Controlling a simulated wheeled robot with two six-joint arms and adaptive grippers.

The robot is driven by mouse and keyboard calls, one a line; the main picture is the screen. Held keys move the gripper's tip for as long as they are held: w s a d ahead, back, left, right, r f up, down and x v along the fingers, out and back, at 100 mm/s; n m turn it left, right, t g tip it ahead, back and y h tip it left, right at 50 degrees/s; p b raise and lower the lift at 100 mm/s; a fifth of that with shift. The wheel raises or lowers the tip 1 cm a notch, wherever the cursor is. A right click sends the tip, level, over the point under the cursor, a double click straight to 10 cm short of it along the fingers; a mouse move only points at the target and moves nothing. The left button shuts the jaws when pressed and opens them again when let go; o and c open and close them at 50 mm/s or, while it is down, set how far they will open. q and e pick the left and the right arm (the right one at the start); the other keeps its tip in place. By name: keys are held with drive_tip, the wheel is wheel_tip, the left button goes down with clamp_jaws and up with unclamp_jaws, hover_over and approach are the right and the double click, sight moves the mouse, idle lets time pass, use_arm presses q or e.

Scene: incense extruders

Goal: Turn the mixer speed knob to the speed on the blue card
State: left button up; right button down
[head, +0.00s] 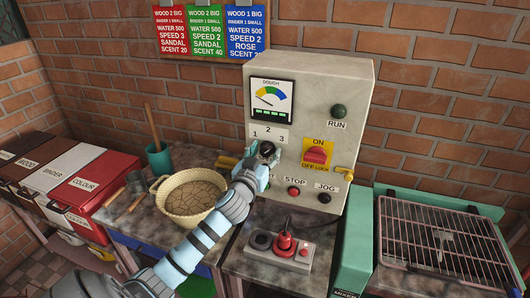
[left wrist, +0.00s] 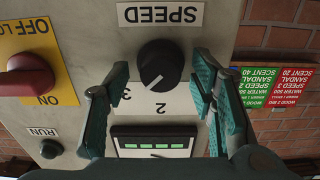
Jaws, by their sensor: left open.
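The black speed knob (left wrist: 160,65) sits on the grey mixer panel (head: 322,108), under the labels 1, 2, 3 in the head view. In the left wrist view, which is upside down, its white mark points down-left, roughly between 2 and 3; the exact setting is unclear. The blue card (head: 245,31) on the wall reads SPEED 2. My left gripper (head: 262,157) is open at the knob (head: 267,149). In the left wrist view the gripper's fingers (left wrist: 160,80) stand on both sides of the knob with visible gaps. My right gripper is not in view.
A red joystick (head: 284,243) stands below. A basket bowl (head: 190,197) is left of my gripper. A wire rack (head: 445,235) is at right.

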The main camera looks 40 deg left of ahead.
use_arm(q)
drive_tip(key=c, duration=1.1)
drive_tip(key=n+b, duration=0.3)
drive_tip(key=n, duration=0.1)
drive_tip(key=shift+f, duration=0.15)
drive_tip(key=shift+a+n+b, duration=0.1)
drive_tip(key=shift+n+b, duration=0.9)
drive_tip(key=shift+n, duration=1.4)
